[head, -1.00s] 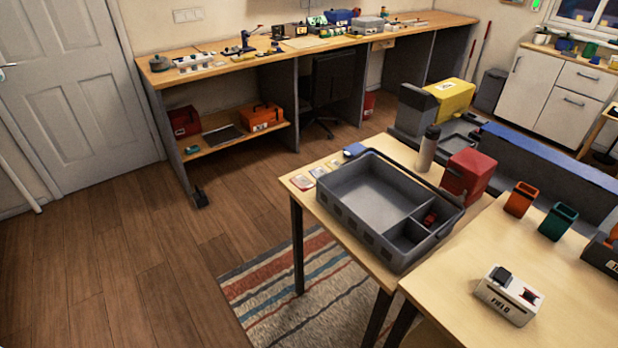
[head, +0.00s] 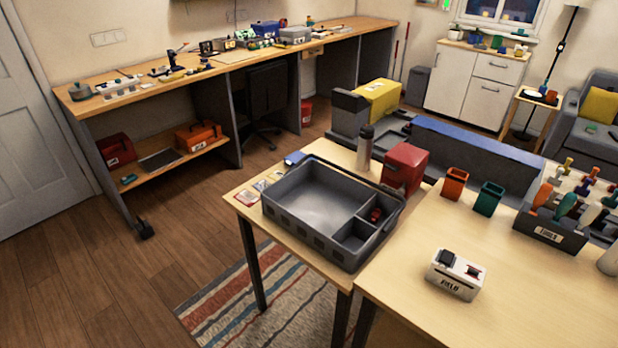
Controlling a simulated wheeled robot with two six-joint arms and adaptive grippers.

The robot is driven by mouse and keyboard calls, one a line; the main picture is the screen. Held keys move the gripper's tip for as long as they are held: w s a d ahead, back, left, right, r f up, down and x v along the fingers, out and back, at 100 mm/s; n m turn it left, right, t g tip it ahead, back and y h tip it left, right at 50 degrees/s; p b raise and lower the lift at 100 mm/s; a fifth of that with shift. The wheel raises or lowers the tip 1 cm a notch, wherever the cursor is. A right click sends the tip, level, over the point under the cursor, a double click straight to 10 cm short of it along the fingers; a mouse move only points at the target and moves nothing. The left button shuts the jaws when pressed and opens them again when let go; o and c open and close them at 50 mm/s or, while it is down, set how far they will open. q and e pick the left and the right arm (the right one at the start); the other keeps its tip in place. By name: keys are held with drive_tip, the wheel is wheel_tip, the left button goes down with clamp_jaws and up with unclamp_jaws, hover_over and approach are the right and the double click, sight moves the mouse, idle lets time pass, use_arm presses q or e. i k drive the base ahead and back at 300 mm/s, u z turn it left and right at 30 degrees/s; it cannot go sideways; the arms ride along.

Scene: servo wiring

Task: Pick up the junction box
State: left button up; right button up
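A small white box marked FIELD (head: 455,274) sits on the near right wooden table. It has a black block and a small dark and red part on its top, and it looks like the junction box. Nothing touches it, and bare tabletop lies around it. Neither of my grippers shows in the head view.
A grey divided tray (head: 290,218) stands on the adjoining table to the left, with a red box (head: 404,167) behind it. Orange (head: 454,184) and green (head: 488,198) cups and a tool holder (head: 548,233) stand behind the white box. Floor is open at left.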

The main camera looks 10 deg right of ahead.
sight(465, 278)
drive_tip(key=u, duration=1.3)
drive_tip(key=k, duration=1.8)
drive_tip(key=z, duration=2.6)
